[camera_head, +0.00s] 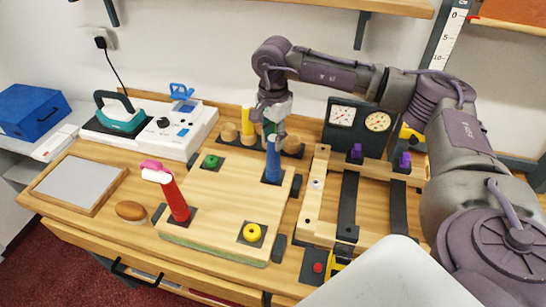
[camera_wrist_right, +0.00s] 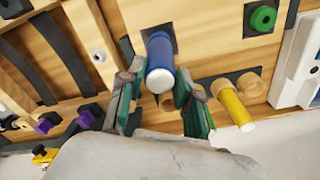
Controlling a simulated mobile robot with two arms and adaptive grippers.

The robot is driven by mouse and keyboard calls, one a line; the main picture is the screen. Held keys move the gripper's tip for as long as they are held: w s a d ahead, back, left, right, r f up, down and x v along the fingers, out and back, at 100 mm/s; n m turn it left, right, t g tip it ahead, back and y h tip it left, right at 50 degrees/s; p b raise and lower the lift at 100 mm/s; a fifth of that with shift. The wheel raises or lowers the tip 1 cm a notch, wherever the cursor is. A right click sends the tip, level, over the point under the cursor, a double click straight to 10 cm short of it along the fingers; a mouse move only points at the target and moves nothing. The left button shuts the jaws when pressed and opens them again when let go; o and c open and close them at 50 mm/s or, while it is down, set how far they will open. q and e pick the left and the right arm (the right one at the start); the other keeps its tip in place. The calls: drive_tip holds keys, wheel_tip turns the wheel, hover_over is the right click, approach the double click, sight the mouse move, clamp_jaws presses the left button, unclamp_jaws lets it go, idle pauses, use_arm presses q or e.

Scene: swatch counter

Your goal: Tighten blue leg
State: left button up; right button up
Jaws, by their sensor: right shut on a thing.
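The blue leg (camera_head: 273,162) stands upright on a dark plate at the back right corner of the light wooden board (camera_head: 215,205). My right gripper (camera_head: 272,116) reaches down over its top and is shut on it. In the right wrist view the blue leg (camera_wrist_right: 160,65) sits between the two fingers of the right gripper (camera_wrist_right: 160,92). The leg's contact with its plate is partly hidden in that view. A red leg (camera_head: 175,202) stands on the front left plate. The green socket (camera_head: 211,161) and yellow socket (camera_head: 252,233) carry no leg. My left gripper is out of view.
A yellow leg (camera_head: 248,122) stands in a wooden rack behind the board, beside round wooden pegs. A wooden clamp frame (camera_head: 312,205) with dark rails lies right of the board. A white device (camera_head: 180,130), a grey-topped tray (camera_head: 75,185) and a brown oval object (camera_head: 131,211) are left.

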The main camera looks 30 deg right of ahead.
drive_tip(key=m, duration=0.2)
drive_tip(key=shift+m, duration=0.4)
drive_tip(key=m, duration=1.1)
drive_tip(key=shift+m, duration=0.4)
drive_tip(key=o, duration=0.8)
